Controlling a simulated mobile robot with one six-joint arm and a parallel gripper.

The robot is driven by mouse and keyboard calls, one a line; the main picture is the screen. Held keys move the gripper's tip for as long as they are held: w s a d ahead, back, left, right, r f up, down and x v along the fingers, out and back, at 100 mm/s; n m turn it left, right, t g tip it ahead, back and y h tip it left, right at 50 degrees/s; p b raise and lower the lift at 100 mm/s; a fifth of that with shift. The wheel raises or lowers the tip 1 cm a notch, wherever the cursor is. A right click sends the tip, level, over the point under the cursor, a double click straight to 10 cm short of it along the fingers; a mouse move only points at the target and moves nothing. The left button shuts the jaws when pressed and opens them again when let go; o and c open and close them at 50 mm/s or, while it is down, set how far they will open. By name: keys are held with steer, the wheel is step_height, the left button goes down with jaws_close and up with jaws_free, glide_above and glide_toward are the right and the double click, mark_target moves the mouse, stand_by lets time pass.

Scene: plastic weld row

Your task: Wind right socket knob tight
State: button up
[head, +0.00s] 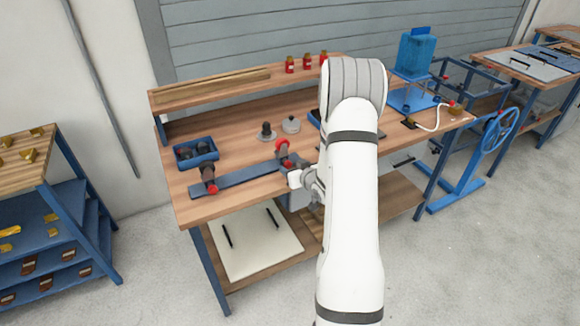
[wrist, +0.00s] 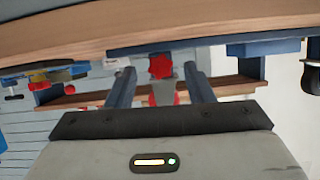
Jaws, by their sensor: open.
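The right socket (head: 291,157) stands at the right end of a blue rail on the bench, with a red wheel (head: 282,145) at its top. In the wrist view, which looks upside down, its red lobed knob (wrist: 161,67) faces me between the fingertips. My gripper (wrist: 159,70) is open, with one finger on each side of the knob and a visible gap on both sides. I cannot tell how deep the knob sits between the fingers. In the head view my arm hides part of the gripper beside the right socket.
The left socket (head: 208,175), also with a red knob, stands at the rail's left end. A blue bin (head: 197,152) and round dark parts (head: 266,131) lie behind the blue rail (head: 240,181). The bench front edge (wrist: 60,42) runs close to my gripper. Red bottles (head: 306,62) stand on the shelf.

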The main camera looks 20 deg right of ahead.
steer(key=shift+w+f, duration=0.25)
steer(key=shift+w, duration=0.45)
steer(key=c, duration=1)
steer(key=m+y+p, duration=0.1)
steer(key=m, duration=0.1)
steer(key=shift+d+m+y, duration=0.15)
steer(key=shift+m+y, duration=0.25)
steer(key=shift+f+m+t+y, duration=0.15)
steer(key=shift+m+t+y, duration=0.15)
steer(key=shift+m+y, duration=0.75)
steer(key=shift+m, duration=0.35)
